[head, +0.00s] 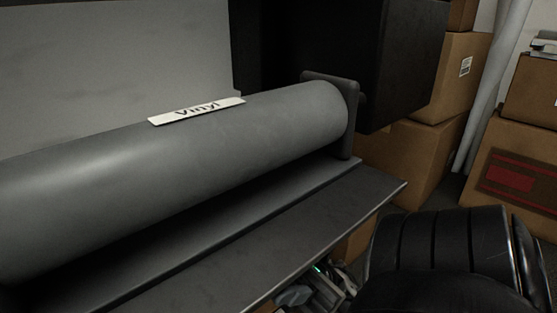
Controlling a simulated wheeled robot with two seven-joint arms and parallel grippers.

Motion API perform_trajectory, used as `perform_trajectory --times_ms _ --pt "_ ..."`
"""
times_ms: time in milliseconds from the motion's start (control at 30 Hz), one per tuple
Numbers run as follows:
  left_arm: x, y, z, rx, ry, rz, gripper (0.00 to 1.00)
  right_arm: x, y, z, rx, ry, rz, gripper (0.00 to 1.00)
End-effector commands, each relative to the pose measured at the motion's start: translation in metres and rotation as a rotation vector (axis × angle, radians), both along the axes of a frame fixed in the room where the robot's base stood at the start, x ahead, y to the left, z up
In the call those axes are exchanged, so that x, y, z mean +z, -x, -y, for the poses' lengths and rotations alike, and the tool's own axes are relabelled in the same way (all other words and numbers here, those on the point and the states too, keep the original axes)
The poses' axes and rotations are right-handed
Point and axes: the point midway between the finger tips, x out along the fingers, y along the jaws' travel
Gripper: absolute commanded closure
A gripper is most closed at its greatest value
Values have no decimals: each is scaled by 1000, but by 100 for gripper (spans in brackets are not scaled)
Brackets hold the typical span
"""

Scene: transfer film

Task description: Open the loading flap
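A wide flat dark grey panel (290,237), which looks like the loading flap, juts out below and in front of a large grey roll (180,160). It runs from the lower left to a corner at the right. My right arm comes in from the lower right as black ribbed segments. My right gripper (318,287) seems to be the small grey and black parts with a green light just below the panel's front edge. Its fingers are partly hidden, and I cannot tell whether it touches the panel. My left gripper is out of view.
The roll carries a white "Vinyl" label (197,110) and ends at a dark bracket (350,110). A large black box-shaped part (400,60) is behind it. Cardboard boxes (455,80) are stacked at the right, with a pale leaning tube (490,90) beside them.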

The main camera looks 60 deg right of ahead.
Motion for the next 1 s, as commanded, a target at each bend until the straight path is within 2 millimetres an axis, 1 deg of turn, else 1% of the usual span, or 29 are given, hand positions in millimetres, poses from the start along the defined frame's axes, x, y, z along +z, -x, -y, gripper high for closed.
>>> perform_trajectory --times_ms 133,267,367,500,600,667,1000 --pt "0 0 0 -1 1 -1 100 -2 0 2 1 0 -2 77" --pt "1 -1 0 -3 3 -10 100 -12 1 12 -1 0 -5 77" --pt "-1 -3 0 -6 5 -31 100 -25 3 26 -2 1 -5 77" --pt "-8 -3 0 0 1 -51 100 -51 6 51 2 3 -6 77" --pt "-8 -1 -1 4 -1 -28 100 -68 9 68 3 4 -8 77" --pt "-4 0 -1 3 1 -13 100 -68 10 70 14 6 1 77" --pt "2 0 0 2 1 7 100 -82 12 83 5 1 -1 77"
